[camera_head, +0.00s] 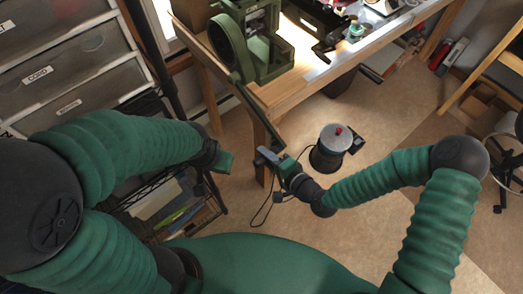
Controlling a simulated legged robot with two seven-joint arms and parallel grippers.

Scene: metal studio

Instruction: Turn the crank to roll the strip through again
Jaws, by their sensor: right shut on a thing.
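The green rolling mill (270,62) stands on the wooden bench at the top, its large round wheel on the left side. The dark crank (259,113) slants down from the wheel, past the bench's front edge. My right gripper (269,155) is at the crank's lower end and shut on its handle, which the fingers mostly hide. My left gripper (226,162) hangs to the left of it, apart from the crank; its fingers are too unclear to tell open from shut. I cannot make out the strip.
The wooden bench (290,92) has tools toward its right. Grey drawers (70,60) and a wire rack (180,205) stand at left.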

